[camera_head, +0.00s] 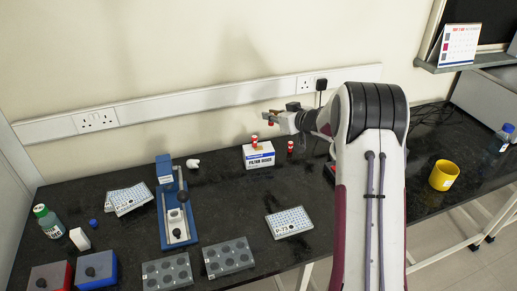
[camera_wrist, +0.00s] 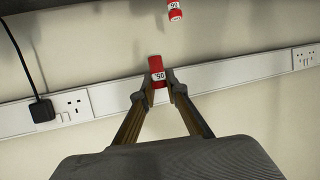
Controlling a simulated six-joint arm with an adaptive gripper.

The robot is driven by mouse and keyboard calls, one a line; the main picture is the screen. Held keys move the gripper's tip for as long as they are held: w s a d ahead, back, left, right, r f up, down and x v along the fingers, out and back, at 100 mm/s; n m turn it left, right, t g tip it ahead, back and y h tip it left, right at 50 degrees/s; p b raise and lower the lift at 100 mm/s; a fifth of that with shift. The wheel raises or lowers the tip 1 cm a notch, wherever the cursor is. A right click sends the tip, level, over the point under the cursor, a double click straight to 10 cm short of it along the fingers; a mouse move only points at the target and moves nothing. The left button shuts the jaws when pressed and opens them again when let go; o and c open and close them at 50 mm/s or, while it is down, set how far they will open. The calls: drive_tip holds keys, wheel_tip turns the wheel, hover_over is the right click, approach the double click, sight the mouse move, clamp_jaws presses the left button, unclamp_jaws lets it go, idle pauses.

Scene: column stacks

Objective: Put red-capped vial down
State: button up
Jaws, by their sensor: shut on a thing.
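My gripper (camera_head: 271,117) is shut on a small red vial with a white label band (camera_wrist: 156,68), which sits between the fingertips in the wrist view. In the head view the held vial (camera_head: 270,123) is raised in the air near the back wall, above the white filter box (camera_head: 259,158). A similar red-and-white vial (camera_head: 254,141) is on top of that box. Another (camera_head: 290,146) stands just right of the box. The wrist view looks upside down and shows one loose vial (camera_wrist: 175,10) at its top edge, apart from the held one; I cannot tell which.
The black bench (camera_head: 225,190) has free room around the box. A yellow mug (camera_head: 443,175) is right. A wall socket with a plug (camera_head: 321,84) is behind.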

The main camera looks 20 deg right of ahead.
drive_tip(key=shift+f, duration=0.15)
hover_over(271, 148)
drive_tip(key=shift+a+f, duration=0.1)
drive_tip(key=shift+f, duration=2.9)
drive_tip(key=shift+f, duration=0.15)
drive_tip(key=shift+f, duration=1.7)
drive_tip(key=shift+f, duration=0.1)
drive_tip(key=o, duration=0.8)
drive_tip(key=shift+s, duration=0.1)
